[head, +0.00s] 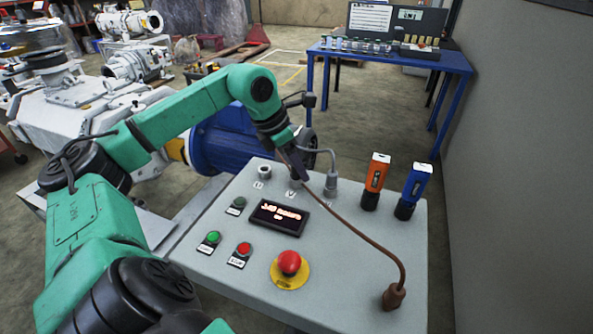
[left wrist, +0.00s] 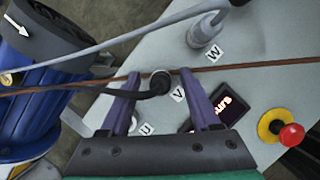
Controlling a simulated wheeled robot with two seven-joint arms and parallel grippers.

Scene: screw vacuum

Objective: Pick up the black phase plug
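The black phase plug (left wrist: 160,84) shows in the left wrist view at the socket marked V, with its black cable (left wrist: 120,90) running off to the left. My left gripper (head: 297,172) reaches down over the V socket in the head view and mostly hides the plug there. In the left wrist view its two purple fingers (left wrist: 158,76) stand open on either side of the plug, with a gap on each side. I cannot tell how far the plug sits in the socket. My right gripper is not in view.
A grey plug (head: 331,184) stands in socket W, close right. A brown plug (head: 394,297) sits at the panel's right, its cable crossing near my gripper. Orange (head: 375,180) and blue (head: 413,190) devices stand behind it. A red emergency button (head: 289,263) is in front.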

